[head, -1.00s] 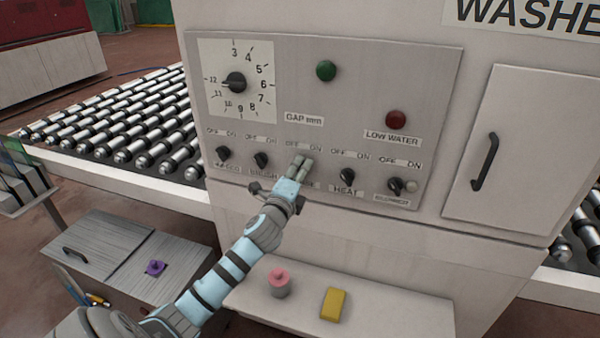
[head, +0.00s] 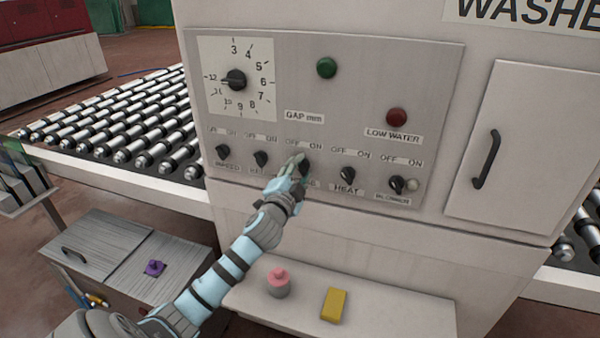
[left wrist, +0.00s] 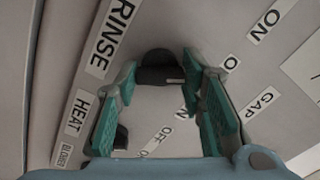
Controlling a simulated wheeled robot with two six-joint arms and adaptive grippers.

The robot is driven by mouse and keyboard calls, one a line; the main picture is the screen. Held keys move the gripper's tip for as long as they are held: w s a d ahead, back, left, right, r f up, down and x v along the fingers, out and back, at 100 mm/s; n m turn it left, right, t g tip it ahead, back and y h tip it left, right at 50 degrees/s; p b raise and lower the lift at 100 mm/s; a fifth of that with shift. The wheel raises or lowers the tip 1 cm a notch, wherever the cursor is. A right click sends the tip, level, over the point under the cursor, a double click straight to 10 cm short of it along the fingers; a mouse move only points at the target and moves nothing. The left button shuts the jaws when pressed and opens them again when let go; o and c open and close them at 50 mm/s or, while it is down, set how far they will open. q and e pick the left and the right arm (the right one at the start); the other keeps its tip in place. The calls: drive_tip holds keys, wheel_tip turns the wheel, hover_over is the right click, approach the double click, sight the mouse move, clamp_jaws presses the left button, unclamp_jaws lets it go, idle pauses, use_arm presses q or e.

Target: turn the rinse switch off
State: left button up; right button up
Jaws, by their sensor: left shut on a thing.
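The rinse switch is a dark knob (head: 304,167) in the row along the lower part of the grey panel. My left gripper (head: 296,166) is at this knob, and its fingers cover part of it and of its label in the head view. In the left wrist view the knob (left wrist: 157,68) sits between the two green-padded fingers (left wrist: 162,88), which are shut on it, with the RINSE label (left wrist: 114,38) beside it. A small pale mark shows on the knob's edge; I cannot tell its setting surely. My right gripper is not in view.
Neighbouring dark knobs stand close by: the brush knob (head: 261,159) on the left, the heat knob (head: 347,175) and blower knob (head: 396,184) on the right. A shelf (head: 400,310) below holds a pink-topped item (head: 278,281) and a yellow block (head: 333,305).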

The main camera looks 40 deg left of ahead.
use_arm(q)
drive_tip(key=shift+n, duration=0.3)
drive_tip(key=o, duration=1.1)
drive_tip(key=shift+o, duration=0.2)
drive_tip(key=v, duration=1.2)
drive_tip(key=shift+f, duration=0.15)
